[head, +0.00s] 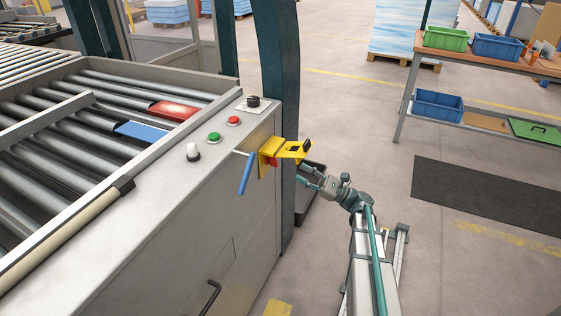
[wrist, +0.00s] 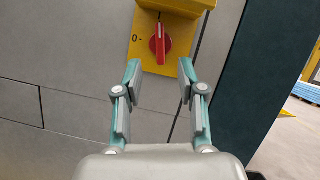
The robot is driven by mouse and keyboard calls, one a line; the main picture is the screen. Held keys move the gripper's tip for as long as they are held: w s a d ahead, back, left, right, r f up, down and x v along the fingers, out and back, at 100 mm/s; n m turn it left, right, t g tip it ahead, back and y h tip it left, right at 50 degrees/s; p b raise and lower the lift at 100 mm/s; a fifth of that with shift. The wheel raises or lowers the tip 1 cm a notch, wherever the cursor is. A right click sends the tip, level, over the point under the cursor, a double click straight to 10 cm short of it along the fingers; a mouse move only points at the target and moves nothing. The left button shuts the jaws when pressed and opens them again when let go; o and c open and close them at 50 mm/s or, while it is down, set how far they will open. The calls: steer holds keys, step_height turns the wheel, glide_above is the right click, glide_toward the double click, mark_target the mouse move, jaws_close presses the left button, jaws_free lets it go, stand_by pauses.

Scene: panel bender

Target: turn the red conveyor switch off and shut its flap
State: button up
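The red switch (wrist: 160,43) sits on a yellow plate (wrist: 146,50) on the grey cabinet's side. Its handle stands upright, and a "0 -" mark is at its left. In the head view the switch (head: 272,162) shows partly under the yellow flap (head: 290,149). The flap is up and sticks out from the cabinet; its underside (wrist: 185,5) crosses the top of the wrist view. My gripper (wrist: 160,74) is open and empty, its two fingers apart just below the switch in the picture. In the head view my gripper (head: 308,177) is out beyond the flap, at its lower right.
A blue-handled lever (head: 247,173) hangs left of the yellow plate. A dark post (head: 287,205) stands behind the cabinet corner, with a dark bin (head: 306,205) beside it. Buttons (head: 214,136) line the cabinet top.

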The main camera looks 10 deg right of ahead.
mark_target(276, 159)
steer(key=x, duration=0.9)
steer(key=shift+w+a, duration=0.1)
steer(key=shift+a, duration=0.15)
jaws_close()
